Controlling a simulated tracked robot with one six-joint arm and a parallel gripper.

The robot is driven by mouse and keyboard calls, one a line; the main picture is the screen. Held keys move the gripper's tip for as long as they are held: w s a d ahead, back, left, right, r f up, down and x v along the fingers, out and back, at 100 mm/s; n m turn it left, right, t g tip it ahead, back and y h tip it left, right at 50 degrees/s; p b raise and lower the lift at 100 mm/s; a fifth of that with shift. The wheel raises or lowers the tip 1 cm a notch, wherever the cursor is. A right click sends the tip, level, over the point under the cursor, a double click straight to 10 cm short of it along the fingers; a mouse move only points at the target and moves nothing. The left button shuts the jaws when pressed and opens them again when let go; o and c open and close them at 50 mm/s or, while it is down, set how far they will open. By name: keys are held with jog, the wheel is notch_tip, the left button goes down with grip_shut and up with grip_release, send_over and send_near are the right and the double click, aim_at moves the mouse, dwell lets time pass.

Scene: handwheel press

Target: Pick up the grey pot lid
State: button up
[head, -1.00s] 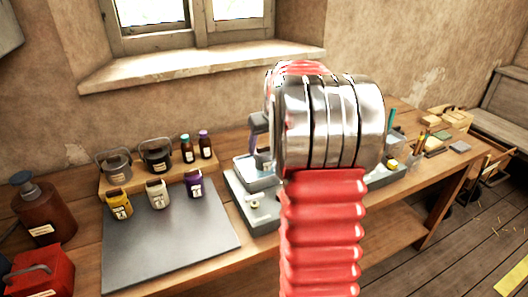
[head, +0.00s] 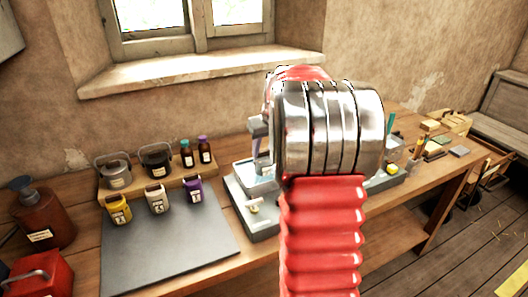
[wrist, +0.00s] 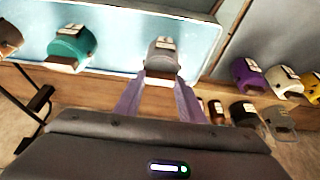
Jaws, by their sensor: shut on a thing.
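The grey pot lid (wrist: 163,52) is a small rounded grey piece with a pale label, in the middle of the wrist view. My gripper (wrist: 162,84) is shut on it, with one purple-grey finger on each side of its near end. The lid shows against the light blue tray (wrist: 115,14); I cannot tell whether it touches the tray. In the head view my gripper (head: 262,158) points down over the tray (head: 242,174), and my arm hides much of it and the lid.
A teal piece (wrist: 72,45) lies beside the lid in the tray. Yellow (head: 118,210), white (head: 157,200) and purple (head: 193,190) pots stand at the back of a dark mat (head: 165,246). Grey and black handled pots and two bottles stand on a wooden riser behind. The mat's front is clear.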

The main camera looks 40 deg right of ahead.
aim_at(264, 157)
notch_tip(264, 157, up, 10)
jog(key=shift+f, duration=0.2)
jog(key=shift+f, duration=0.15)
dwell(0.5)
jog(key=shift+a+f, duration=0.1)
jog(key=shift+f, duration=0.85)
jog(key=shift+f, duration=0.15)
jog(key=shift+f, duration=3.05)
jog(key=shift+f, duration=0.15)
jog(key=o, duration=1.8)
